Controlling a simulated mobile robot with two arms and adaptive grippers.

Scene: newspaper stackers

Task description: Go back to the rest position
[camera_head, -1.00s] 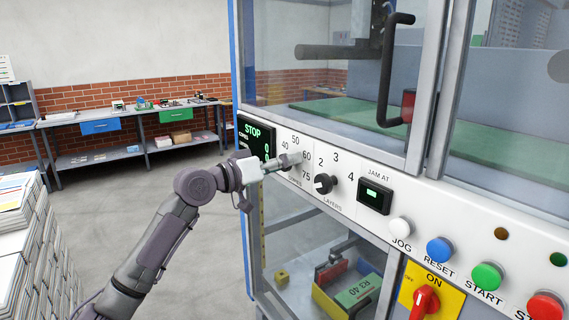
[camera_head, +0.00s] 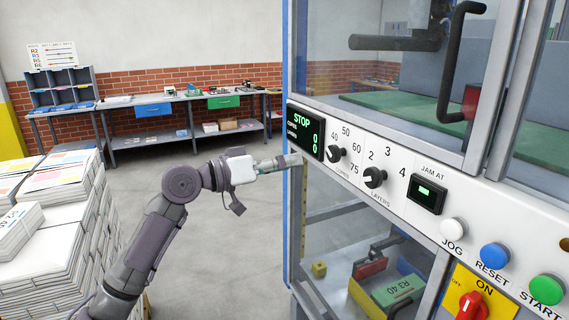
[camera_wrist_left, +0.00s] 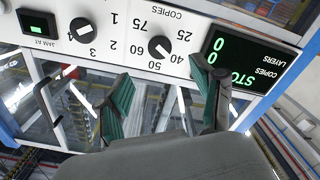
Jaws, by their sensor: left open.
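My left gripper (camera_head: 290,161) reaches in from the left in the head view, with its tip near the left edge of the machine's control panel (camera_head: 408,156). In the left wrist view its two green-padded fingers (camera_wrist_left: 165,108) are spread apart with nothing between them. The copies knob (camera_head: 336,153) and layers knob (camera_head: 374,177) are on the panel to the right of the gripper. The copies knob also shows in the left wrist view (camera_wrist_left: 160,48), beyond the fingers and apart from them. The display (camera_head: 305,131) reads STOP with zeros. My right gripper is not in view.
Stacks of newspapers (camera_head: 50,250) stand at the lower left. A workbench (camera_head: 150,100) with blue and green drawers runs along the brick wall. The floor between them is clear. A red switch (camera_head: 471,306) and several buttons, one blue (camera_head: 495,256), line the panel's right part.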

